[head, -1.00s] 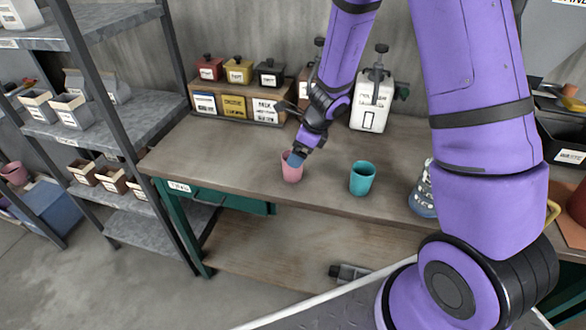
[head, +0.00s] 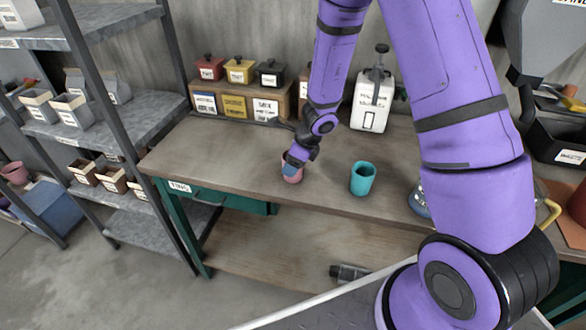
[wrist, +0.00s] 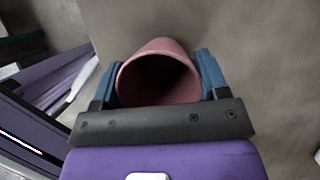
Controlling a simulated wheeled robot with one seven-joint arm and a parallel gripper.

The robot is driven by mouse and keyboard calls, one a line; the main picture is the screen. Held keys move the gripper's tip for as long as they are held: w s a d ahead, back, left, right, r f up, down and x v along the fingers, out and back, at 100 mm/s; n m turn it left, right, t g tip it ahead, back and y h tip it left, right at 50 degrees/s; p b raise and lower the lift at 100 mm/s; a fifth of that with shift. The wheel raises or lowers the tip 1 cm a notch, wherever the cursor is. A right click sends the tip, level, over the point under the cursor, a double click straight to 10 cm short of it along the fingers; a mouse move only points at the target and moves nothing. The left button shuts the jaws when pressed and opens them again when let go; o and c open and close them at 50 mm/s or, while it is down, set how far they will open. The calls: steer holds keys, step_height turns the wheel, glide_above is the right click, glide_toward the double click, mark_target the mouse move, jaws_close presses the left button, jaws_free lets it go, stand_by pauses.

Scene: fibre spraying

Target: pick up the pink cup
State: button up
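The pink cup (head: 292,177) stands upright on the workbench (head: 225,160), left of the teal cup. My gripper (head: 292,162) is over it from above and covers much of its upper part in the head view. In the wrist view the pink cup (wrist: 158,76) lies between the two blue fingers of my gripper (wrist: 160,80), one on each side, with its open mouth toward the camera. The fingers are very close to the cup's sides; I cannot tell whether they press on it.
A teal cup (head: 362,178) stands just right of the pink cup. Behind are a wooden rack (head: 285,104) with labelled boxes and a white labelled container (head: 372,105). A shelf unit (head: 140,120) stands at the left. The bench's left front is clear.

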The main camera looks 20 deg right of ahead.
steer(key=shift+c, duration=1.4)
steer(key=shift+r, duration=0.1)
